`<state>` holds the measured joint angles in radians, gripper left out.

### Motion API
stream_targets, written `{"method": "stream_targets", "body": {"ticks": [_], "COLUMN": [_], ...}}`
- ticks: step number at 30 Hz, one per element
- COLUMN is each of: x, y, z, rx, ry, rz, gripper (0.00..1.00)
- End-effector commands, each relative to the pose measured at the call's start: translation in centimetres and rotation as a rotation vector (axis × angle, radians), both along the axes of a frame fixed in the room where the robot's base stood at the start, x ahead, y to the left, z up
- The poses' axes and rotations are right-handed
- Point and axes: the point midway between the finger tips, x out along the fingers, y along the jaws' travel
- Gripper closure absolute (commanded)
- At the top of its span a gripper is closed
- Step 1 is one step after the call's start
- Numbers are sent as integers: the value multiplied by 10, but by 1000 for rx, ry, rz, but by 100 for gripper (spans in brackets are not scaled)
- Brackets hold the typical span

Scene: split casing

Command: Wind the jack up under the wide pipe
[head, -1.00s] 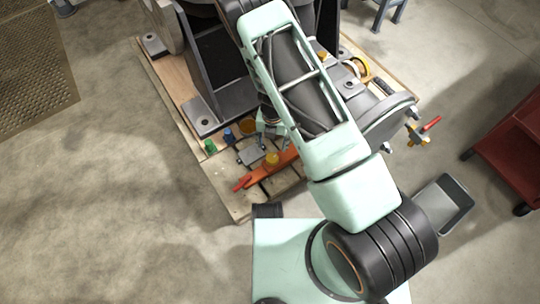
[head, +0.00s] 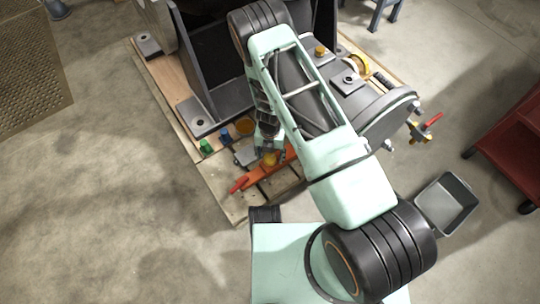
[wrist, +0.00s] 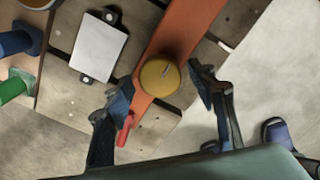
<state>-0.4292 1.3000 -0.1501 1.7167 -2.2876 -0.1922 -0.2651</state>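The wide pipe (head: 385,112) is a grey cylinder with a bolted flange at the machine's right end. A yellow part with a red handle (head: 425,127) shows beside the flange, low down; it may be the jack, but I cannot tell for sure. My gripper (head: 268,146) is over the pallet's near corner, away from the pipe. In the wrist view its two fingers (wrist: 165,97) are apart and empty. A yellow round knob (wrist: 160,77) on an orange bar (wrist: 183,30) shows just beyond and between them. The pipe is not in the wrist view.
A grey plate with lugs (wrist: 97,47), a blue cylinder (wrist: 15,42) and a green cylinder (wrist: 15,88) lie left of the orange bar. A red cart (head: 510,150) stands at the right. Bare floor (head: 110,200) is open at the left.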

Motion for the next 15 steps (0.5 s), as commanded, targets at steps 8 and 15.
{"method": "stream_targets", "body": {"ticks": [8, 15], "x": [0, 0], "y": [0, 0], "z": [0, 0], "rx": [0, 0], "ry": [0, 0], "rz": [0, 8], "gripper": [82, 88]}}
